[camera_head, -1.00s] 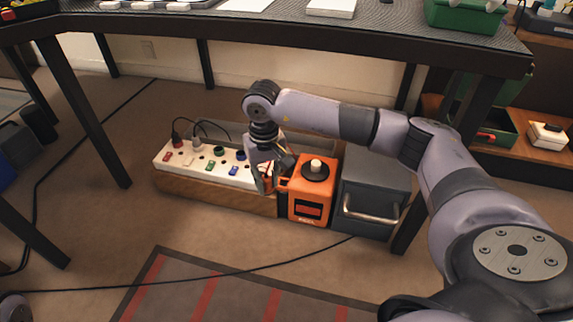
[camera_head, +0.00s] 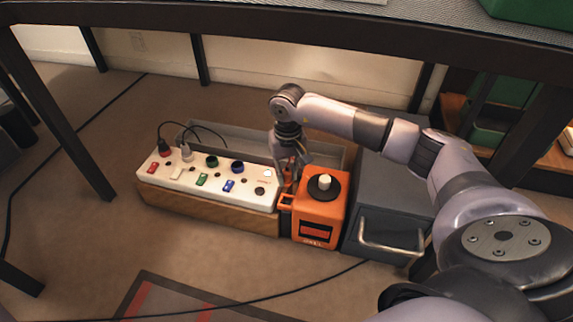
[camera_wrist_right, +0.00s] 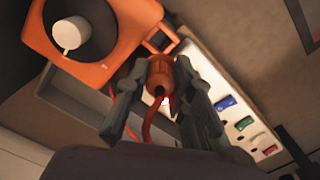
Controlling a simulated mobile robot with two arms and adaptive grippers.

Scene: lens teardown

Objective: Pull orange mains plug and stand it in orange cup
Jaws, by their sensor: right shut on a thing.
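The orange mains plug (camera_wrist_right: 160,73), with a red cord, is between the two fingers of my right gripper (camera_wrist_right: 162,80) in the wrist view. In the head view my right gripper (camera_head: 291,174) points down at the right end of the white power strip (camera_head: 222,185), beside an orange box (camera_head: 322,211). The gripper is shut on the plug, which it largely hides in the head view. I cannot tell how far the plug is above the strip. I see no separate orange cup; an orange loop (camera_head: 285,202) sticks out at the box's left side. My left gripper is out of view.
The orange box has a black disc and white knob (camera_head: 324,182) on top. A grey drawer unit (camera_head: 385,215) stands right of it. A grey tray (camera_head: 245,143) lies behind the strip. The table edge (camera_head: 250,40) hangs above.

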